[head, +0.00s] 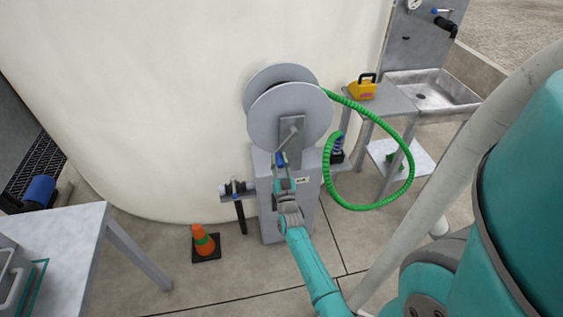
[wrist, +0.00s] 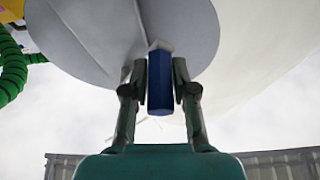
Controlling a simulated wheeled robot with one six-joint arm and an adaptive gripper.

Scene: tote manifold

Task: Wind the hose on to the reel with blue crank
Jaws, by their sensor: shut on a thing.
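The grey hose reel (head: 285,110) has two round discs and stands on a grey cabinet (head: 270,215) in front of a large pale tank. Its crank arm (head: 292,138) points down, with the blue crank handle (head: 280,160) at its lower end. My gripper (head: 282,172) is at the handle. In the wrist view my gripper (wrist: 160,80) has one finger on each side of the blue handle (wrist: 160,92) and is shut on it. The green hose (head: 409,165) leaves the reel at the upper right and hangs in a wide loop.
A grey side table (head: 385,101) at the right bears a yellow box (head: 363,88), beside a sink (head: 432,92). An orange cone (head: 203,241) stands on the floor at left of the cabinet. A table (head: 60,245) fills the lower left.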

